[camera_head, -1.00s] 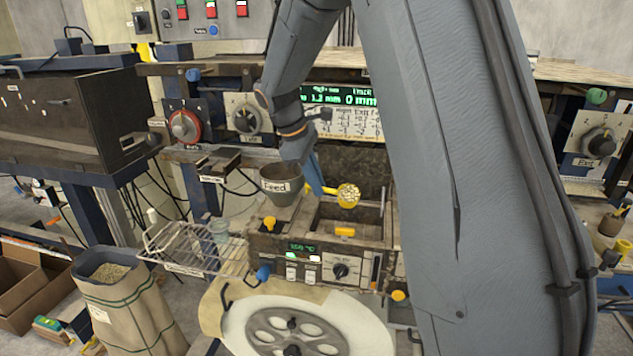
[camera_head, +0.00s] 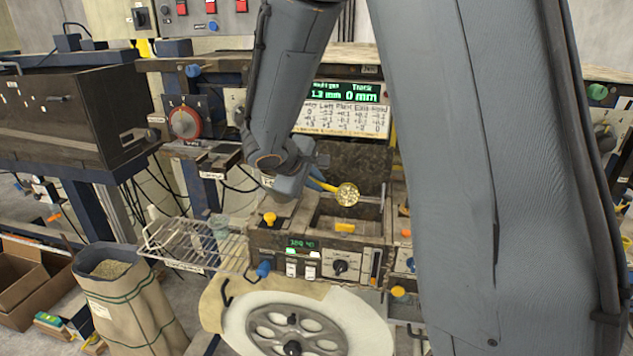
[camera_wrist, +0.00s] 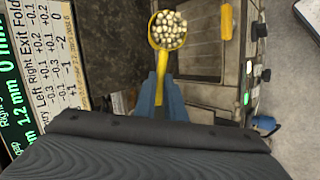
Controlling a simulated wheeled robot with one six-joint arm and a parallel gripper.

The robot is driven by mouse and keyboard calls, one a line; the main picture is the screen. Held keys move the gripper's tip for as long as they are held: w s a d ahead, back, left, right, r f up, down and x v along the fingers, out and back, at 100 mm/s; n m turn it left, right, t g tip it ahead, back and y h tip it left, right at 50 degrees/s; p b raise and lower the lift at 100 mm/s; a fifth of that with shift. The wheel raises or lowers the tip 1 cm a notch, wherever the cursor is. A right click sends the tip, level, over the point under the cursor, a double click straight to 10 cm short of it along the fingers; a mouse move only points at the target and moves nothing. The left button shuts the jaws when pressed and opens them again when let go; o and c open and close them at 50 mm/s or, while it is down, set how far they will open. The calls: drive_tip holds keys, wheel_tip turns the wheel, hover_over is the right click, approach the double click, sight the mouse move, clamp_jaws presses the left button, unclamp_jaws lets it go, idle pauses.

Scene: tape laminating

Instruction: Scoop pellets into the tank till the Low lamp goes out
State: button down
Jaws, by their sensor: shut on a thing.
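My gripper (camera_head: 318,184) is shut on the handle of a yellow scoop (camera_wrist: 163,70). The scoop's bowl (camera_head: 347,194) is heaped with pale round pellets and held about level over the machine; the wrist view shows the pellets (camera_wrist: 168,29) clearly. The Feed hopper is mostly hidden behind my wrist, just left of the scoop; only a bit of its label (camera_head: 267,181) seems to show. An open sack (camera_head: 130,310) of pellets stands on the floor at the lower left. I cannot tell which light is the Low lamp.
A wire rack (camera_head: 195,247) with a glass jar juts out left of the machine. The control panel (camera_head: 325,264) has a green display, lit buttons and a knob. A large reel (camera_head: 300,325) is in front. A settings display (camera_head: 345,93) stands behind.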

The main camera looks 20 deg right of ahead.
drive_tip(key=t+b, duration=0.1)
drive_tip(key=m+h+b, duration=0.1)
drive_tip(key=b, duration=0.1)
drive_tip(key=shift+f+t+h, duration=0.3)
drive_tip(key=shift+f+t, duration=0.05)
drive_tip(key=shift+t, duration=0.05)
drive_tip(key=b, duration=0.2)
drive_tip(key=m+t+h+b, duration=0.1)
drive_tip(key=b, duration=0.1)
drive_tip(key=shift+a+f+m+h, duration=0.1)
drive_tip(key=shift+a+m+h, duration=0.05)
drive_tip(key=shift+m+h, duration=0.15)
drive_tip(key=m+h+b, duration=0.1)
drive_tip(key=b, duration=0.4)
drive_tip(key=m+h+b, duration=0.2)
drive_tip(key=b, duration=0.4)
drive_tip(key=m+h+b, duration=0.1)
drive_tip(key=b, duration=0.4)
drive_tip(key=shift+w+f+m, duration=0.15)
drive_tip(key=shift+w+m, duration=0.1)
drive_tip(key=shift+m, duration=0.15)
drive_tip(key=shift+m+h+b, duration=0.3)
drive_tip(key=shift+h+b, duration=0.1)
drive_tip(key=shift+b, duration=0.5)
drive_tip(key=shift+r, duration=0.2)
drive_tip(key=b, duration=0.3)
idle(0.7)
